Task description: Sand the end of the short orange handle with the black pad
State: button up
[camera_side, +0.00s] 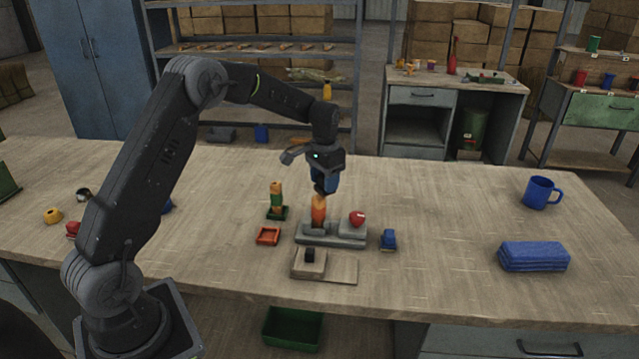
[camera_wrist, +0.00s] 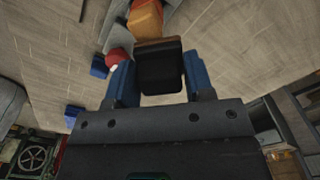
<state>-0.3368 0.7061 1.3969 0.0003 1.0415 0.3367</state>
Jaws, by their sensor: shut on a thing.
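The short orange handle (camera_side: 318,210) stands upright in a grey fixture (camera_side: 340,240) on the workbench. It also shows at the top of the wrist view (camera_wrist: 146,22). My gripper (camera_side: 325,187) is directly above the handle, pointing down. In the wrist view, its blue fingers are shut on the black pad (camera_wrist: 160,72), one on each side. The pad's brown edge overlaps the near end of the handle in that view. The pad and the handle's top look very close in the side view; I cannot tell whether they touch.
A red knob (camera_side: 357,218) sits on the fixture's right side. Around it are a green-and-orange piece (camera_side: 276,200), a red tray (camera_side: 268,236), a blue piece (camera_side: 388,240) and a block with a black top (camera_side: 310,256). Blue cloth (camera_side: 533,257) and mug (camera_side: 541,191) lie farther right, past clear bench.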

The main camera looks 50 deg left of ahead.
jog(key=shift+r, duration=4.05)
jog(key=shift+s, duration=0.1)
